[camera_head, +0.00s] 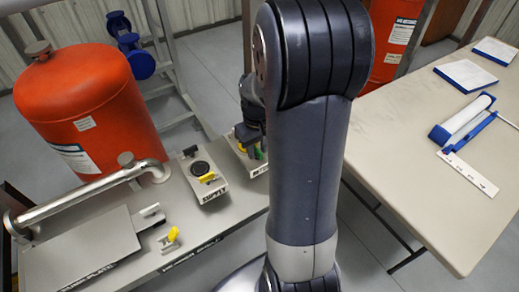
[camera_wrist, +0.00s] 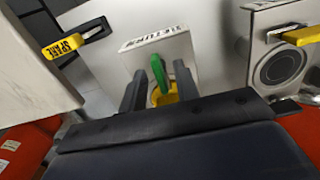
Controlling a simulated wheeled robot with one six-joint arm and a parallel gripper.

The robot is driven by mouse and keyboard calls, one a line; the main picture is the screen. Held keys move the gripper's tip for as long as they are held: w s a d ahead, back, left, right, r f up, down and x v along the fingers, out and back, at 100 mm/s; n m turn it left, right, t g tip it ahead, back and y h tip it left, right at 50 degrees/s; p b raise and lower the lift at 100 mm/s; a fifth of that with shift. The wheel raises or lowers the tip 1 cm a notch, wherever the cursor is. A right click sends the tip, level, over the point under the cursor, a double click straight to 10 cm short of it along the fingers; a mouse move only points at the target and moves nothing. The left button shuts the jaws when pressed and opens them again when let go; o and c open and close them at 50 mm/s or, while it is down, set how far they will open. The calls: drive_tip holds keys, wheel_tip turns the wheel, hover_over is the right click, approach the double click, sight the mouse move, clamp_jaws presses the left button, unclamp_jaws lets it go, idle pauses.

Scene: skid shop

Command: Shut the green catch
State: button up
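The green catch (camera_wrist: 159,72) is a small green lever in the wrist view, on the front of a pale box (camera_wrist: 172,50) marked RETURN. It stands out from the box, with a yellow part (camera_wrist: 166,95) just behind or below it. My gripper (camera_wrist: 160,78) is open, one dark finger on each side of the catch, with gaps visible on both sides. In the head view my gripper (camera_head: 249,137) is over the box and hides most of it; a bit of the green catch (camera_head: 259,153) shows. How far the catch is turned is hard to tell.
A box marked SUPPLY (camera_head: 205,180) with a yellow lever (camera_head: 208,177) stands beside the RETURN box on the grey skid. A yellow-tagged lever (camera_wrist: 72,43) is at the wrist view's left. Orange tank (camera_head: 85,105), metal pipe (camera_head: 90,190) and pale table (camera_head: 420,140) flank the arm.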

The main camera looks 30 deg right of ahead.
drive_tip(key=shift+r+p, duration=2.9)
drive_tip(key=shift+r, duration=0.7)
drive_tip(key=m, duration=0.4)
drive_tip(key=shift+r, duration=0.25)
drive_tip(key=shift+m+p, duration=0.35)
drive_tip(key=shift+m, duration=1.15)
drive_tip(key=shift+r, duration=0.1)
drive_tip(key=shift+r+m, duration=0.15)
drive_tip(key=shift+m, duration=0.65)
drive_tip(key=m, duration=0.5)
drive_tip(key=shift+r+p, duration=0.2)
drive_tip(key=shift+p, duration=0.2)
